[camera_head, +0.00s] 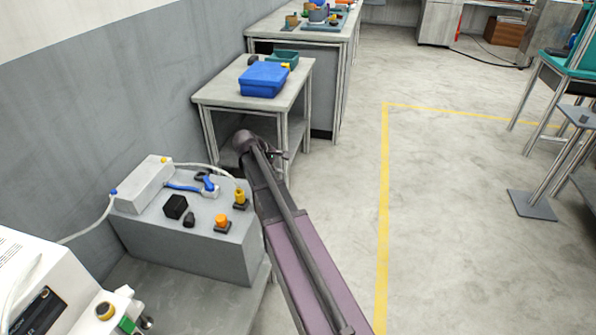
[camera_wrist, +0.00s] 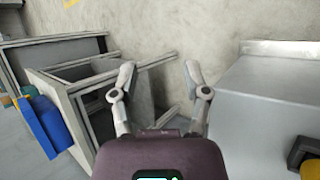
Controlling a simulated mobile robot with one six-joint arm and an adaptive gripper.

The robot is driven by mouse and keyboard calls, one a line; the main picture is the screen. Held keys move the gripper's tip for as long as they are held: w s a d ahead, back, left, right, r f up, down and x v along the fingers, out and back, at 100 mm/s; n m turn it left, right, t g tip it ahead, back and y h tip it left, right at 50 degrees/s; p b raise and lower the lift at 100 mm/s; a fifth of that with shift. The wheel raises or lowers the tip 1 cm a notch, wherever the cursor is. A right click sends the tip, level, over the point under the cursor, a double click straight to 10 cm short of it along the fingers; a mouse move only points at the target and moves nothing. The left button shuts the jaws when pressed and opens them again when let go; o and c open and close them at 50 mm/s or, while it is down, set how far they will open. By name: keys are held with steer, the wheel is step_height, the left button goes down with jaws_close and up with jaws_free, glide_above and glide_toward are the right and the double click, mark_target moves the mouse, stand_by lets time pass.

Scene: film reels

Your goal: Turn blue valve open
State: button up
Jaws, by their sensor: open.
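The blue valve (camera_head: 187,187) shows in the head view as a blue lever on top of a grey box (camera_head: 200,258), beside a smaller light box. A dark knob-like part and a second blue piece sit at its right end. The valve does not show in the wrist view. My gripper (camera_wrist: 160,75) is open, with nothing between its two fingers. In the head view my gripper (camera_head: 283,152) is beyond the grey box to the right, in front of the small table, apart from the valve. In the wrist view the side of a grey box (camera_wrist: 265,88) is at right.
Black knobs, an orange button (camera_head: 221,220) and a yellow button (camera_head: 240,195) stand on the box near the valve. A small table (camera_head: 220,97) with a blue bin (camera_head: 263,80) is behind. Open floor lies right.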

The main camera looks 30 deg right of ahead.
steer(key=s+d+f+n+h+b, duration=0.1)
steer(key=s+d+n+h+b, duration=0.1)
steer(key=s+d+n+b, duration=0.1)
steer(key=shift+d+f+n+b, duration=0.35)
steer(key=shift+d+n+b, duration=0.15)
steer(key=shift+d+n, duration=0.6)
step_height(320, 180, up, 13)
steer(key=m+g+y+p, duration=0.1)
steer(key=m+y+p, duration=1)
steer(key=p, duration=0.9)
glide_above(208, 182)
steer(key=m, duration=0.1)
steer(key=shift+f+h, duration=0.2)
steer(key=shift+h, duration=0.1)
steer(key=shift+f, duration=0.2)
step_height(208, 182, down, 13)
steer(key=b, duration=1.3)
steer(key=shift+f+b, duration=0.2)
steer(key=shift+b, duration=0.1)
